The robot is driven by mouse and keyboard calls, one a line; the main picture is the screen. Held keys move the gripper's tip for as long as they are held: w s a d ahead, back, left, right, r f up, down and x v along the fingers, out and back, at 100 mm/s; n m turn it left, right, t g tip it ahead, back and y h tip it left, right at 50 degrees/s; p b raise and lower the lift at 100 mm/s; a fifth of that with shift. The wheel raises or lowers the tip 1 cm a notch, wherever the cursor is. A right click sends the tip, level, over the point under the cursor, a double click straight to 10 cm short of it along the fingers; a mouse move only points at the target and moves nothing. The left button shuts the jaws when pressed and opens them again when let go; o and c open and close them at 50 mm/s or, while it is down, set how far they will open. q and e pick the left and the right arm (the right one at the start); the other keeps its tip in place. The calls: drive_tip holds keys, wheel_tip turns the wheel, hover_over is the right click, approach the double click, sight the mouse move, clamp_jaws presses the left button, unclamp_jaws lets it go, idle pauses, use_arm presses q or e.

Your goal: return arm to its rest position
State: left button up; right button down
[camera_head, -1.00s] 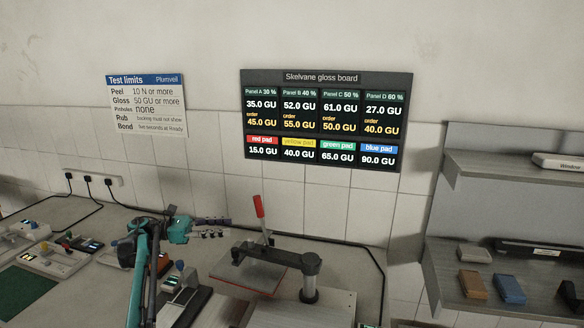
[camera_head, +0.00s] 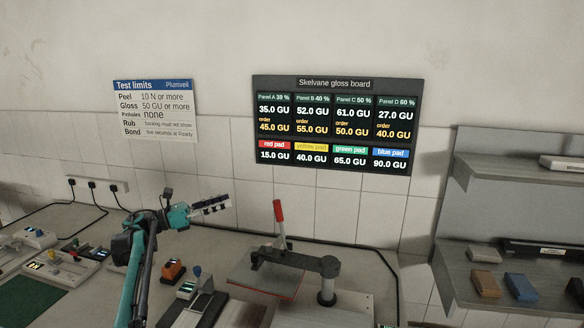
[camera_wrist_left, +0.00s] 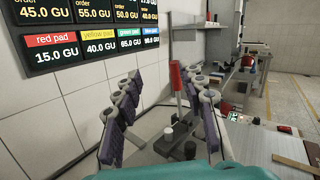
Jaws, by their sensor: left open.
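My left gripper (camera_head: 212,204) is at the end of the teal arm that comes in from the lower left in the head view. It is raised above the bench, to the left of the press with the red handle, and points right. In the left wrist view its two fingers (camera_wrist_left: 161,108) are spread apart with nothing between them. The red press handle (camera_wrist_left: 176,76) shows beyond the gap between the fingers. My right gripper is in neither current view.
The press (camera_head: 292,263) with its red handle stands on the bench. An orange device (camera_head: 173,271) and small testers sit below the left arm. Grey shelves (camera_head: 500,225) with coloured blocks stand at the right. The gloss board (camera_head: 335,125) hangs on the wall.

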use_arm(q)
wheel_tip(320, 180, up, 9)
drive_tip(key=w+d+n+t+y, duration=0.1)
drive_tip(key=w+n+t, duration=0.1)
drive_tip(key=n+t, duration=0.4)
drive_tip(key=s+a+r+n+t+y, duration=0.2)
drive_tip(key=s+r+n+t+y, duration=0.15)
drive_tip(key=n+y, duration=0.55)
drive_tip(key=s+a+r+n+t+y, duration=0.2)
drive_tip(key=s+r+n+t+y, duration=0.3)
drive_tip(key=n, duration=0.8)
drive_tip(key=s+d+f+n+g+y, duration=0.1)
drive_tip(key=s+f+n+g, duration=0.4)
drive_tip(key=s+f, duration=0.7)
drive_tip(key=s+d+f+n+g+y, duration=0.1)
drive_tip(key=s+d+f+n+g, duration=0.2)
drive_tip(key=s+f, duration=1)
drive_tip(key=s+d+f+n+g+y, duration=0.1)
drive_tip(key=s+d+f+n+g, duration=0.2)
drive_tip(key=s+f+n+g, duration=0.4)
drive_tip(key=s+f+n, duration=0.4)
drive_tip(key=s+f, duration=0.2)
drive_tip(key=f, duration=0.2)
drive_tip(key=shift+s+f+n, duration=0.25)
drive_tip(key=shift+f+n, duration=0.15)
